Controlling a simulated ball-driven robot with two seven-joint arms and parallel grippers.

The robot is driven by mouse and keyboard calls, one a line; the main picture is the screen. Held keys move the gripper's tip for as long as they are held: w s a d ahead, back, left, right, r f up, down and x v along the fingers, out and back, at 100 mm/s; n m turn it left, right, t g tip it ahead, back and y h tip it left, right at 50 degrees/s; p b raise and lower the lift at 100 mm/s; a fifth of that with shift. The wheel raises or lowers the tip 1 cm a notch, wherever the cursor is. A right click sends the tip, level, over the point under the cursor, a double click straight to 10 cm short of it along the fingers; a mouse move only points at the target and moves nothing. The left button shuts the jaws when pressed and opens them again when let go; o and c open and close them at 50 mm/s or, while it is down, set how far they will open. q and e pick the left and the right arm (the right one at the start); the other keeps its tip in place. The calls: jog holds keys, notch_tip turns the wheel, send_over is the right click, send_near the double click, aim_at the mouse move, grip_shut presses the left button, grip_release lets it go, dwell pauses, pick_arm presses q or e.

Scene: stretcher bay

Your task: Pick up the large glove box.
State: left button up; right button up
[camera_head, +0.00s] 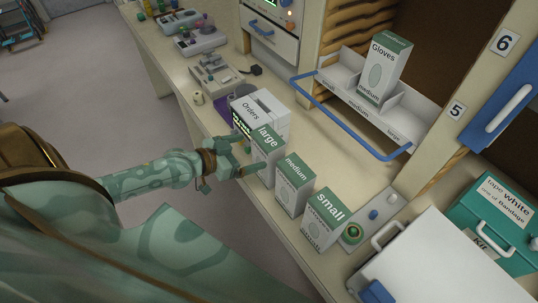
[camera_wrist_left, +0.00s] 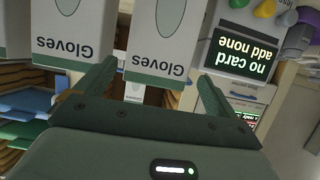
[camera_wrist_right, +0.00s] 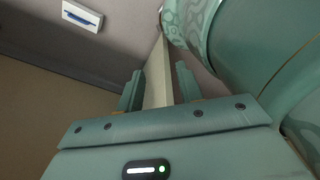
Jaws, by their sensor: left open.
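The large glove box (camera_head: 267,155), white with a green top marked "large", stands upright on the counter. It is the farthest of a row with the medium box (camera_head: 294,183) and the small box (camera_head: 324,217). My left gripper (camera_head: 243,157) is open, with its fingers pointing at the large box's near side. In the left wrist view a glove box (camera_wrist_left: 155,45) shows between and beyond the fingers (camera_wrist_left: 153,88); I cannot tell whether they touch it. My right gripper (camera_wrist_right: 158,90) shows only in its wrist view, fingers apart, with a pale panel edge between or behind them.
A white "Orders" device (camera_head: 262,112) stands close behind the large box. A shelf tray (camera_head: 345,95) with a blue rail (camera_head: 340,122) holds another glove box (camera_head: 382,70). A white case (camera_head: 440,262) and a teal kit (camera_head: 495,225) are at right. The counter between row and rail is clear.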

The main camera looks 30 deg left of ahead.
aim_at(258, 149)
pick_arm(q)
jog(key=x, duration=0.8)
jog(key=shift+s+d+f+b, duration=0.1)
jog(key=shift+d+f+b, duration=0.05)
jog(key=shift+f+b, duration=0.2)
pick_arm(e)
jog(key=shift+w+d+f, duration=0.4)
jog(key=shift+w+d, duration=0.05)
jog(key=shift+d, duration=0.1)
pick_arm(q)
jog(key=shift+r, duration=0.1)
jog(key=c, duration=1.4)
jog(key=shift+r, duration=0.1)
